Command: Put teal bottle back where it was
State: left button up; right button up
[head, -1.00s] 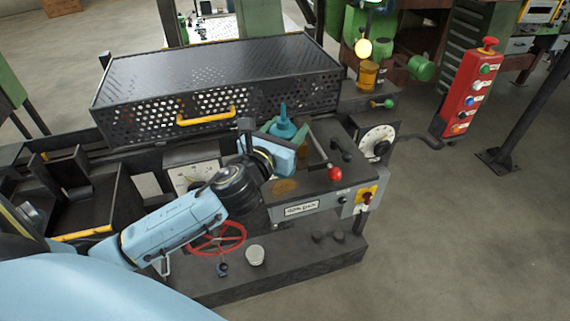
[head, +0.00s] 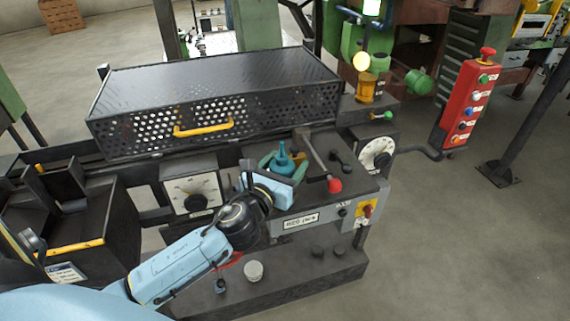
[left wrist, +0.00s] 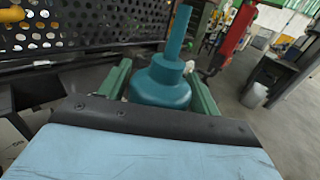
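The teal bottle (head: 283,162) is upright over the dark top of the machine's right-hand block, left of the red-knobbed lever. In the left wrist view the bottle (left wrist: 160,82) fills the space between two green fingers. My left gripper (head: 282,165) is shut on the bottle's wide body, one finger at each side, and its neck rises free above them. Whether the bottle's base touches the surface is hidden by the pale blue hand. My right gripper is not in view.
A perforated black cover (head: 215,95) with a yellow handle stands behind the bottle. The lever with a red knob (head: 334,185) is close on the right. A white dial (head: 376,153) and a red button box (head: 467,103) are further right.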

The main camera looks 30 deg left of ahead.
pick_arm(q)
jog(key=shift+o, duration=0.9)
jog(key=shift+r, duration=0.2)
jog(key=s+d+b, duration=0.1)
jog(key=s, duration=1.1)
jog(key=shift+b, duration=0.3)
